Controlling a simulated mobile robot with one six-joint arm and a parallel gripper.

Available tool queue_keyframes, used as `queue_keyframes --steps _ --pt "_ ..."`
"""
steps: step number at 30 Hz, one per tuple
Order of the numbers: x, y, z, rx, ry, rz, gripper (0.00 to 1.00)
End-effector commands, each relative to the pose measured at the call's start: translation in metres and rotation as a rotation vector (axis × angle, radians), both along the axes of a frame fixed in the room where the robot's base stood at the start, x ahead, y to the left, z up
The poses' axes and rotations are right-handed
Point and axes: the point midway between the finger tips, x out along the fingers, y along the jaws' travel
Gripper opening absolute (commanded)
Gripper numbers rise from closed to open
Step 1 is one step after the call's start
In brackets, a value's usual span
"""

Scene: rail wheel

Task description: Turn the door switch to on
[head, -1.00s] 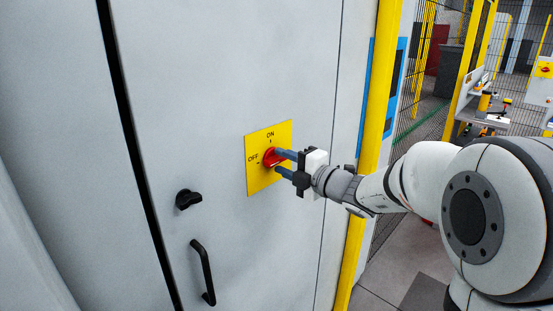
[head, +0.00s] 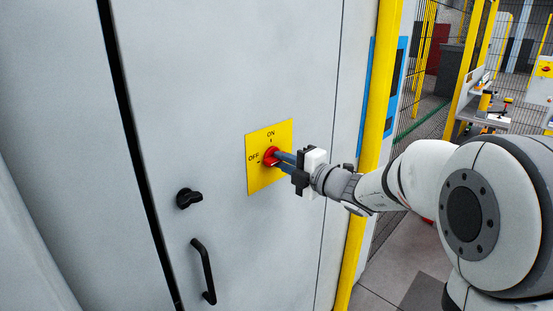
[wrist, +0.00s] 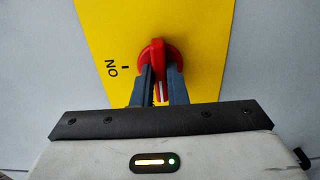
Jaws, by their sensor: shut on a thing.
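The door switch is a red rotary knob (head: 270,157) on a yellow plate (head: 284,135) fixed to a grey cabinet door. ON is printed above the knob and OFF to its left. In the wrist view the red handle (wrist: 158,57) has a white mark at its lower end, away from the ON tick at the left and towards the side where OFF lies. The OFF label is hidden there. My gripper (head: 280,161) is shut on the handle, and in the wrist view its two dark fingers (wrist: 161,88) lie on either side of it.
A black latch knob (head: 188,198) and a black door handle (head: 204,271) are on the cabinet door, below left of the plate. A yellow post (head: 378,100) stands right of the cabinet, near my arm. Mesh fencing lies behind.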

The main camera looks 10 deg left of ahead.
Motion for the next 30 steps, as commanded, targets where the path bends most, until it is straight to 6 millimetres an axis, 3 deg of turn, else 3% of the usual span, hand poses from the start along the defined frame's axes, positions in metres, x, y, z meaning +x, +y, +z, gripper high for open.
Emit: queue_keyframes --steps 30 --pt "0.0 -0.0009 0.0014 0.187 0.246 -0.002 0.0"
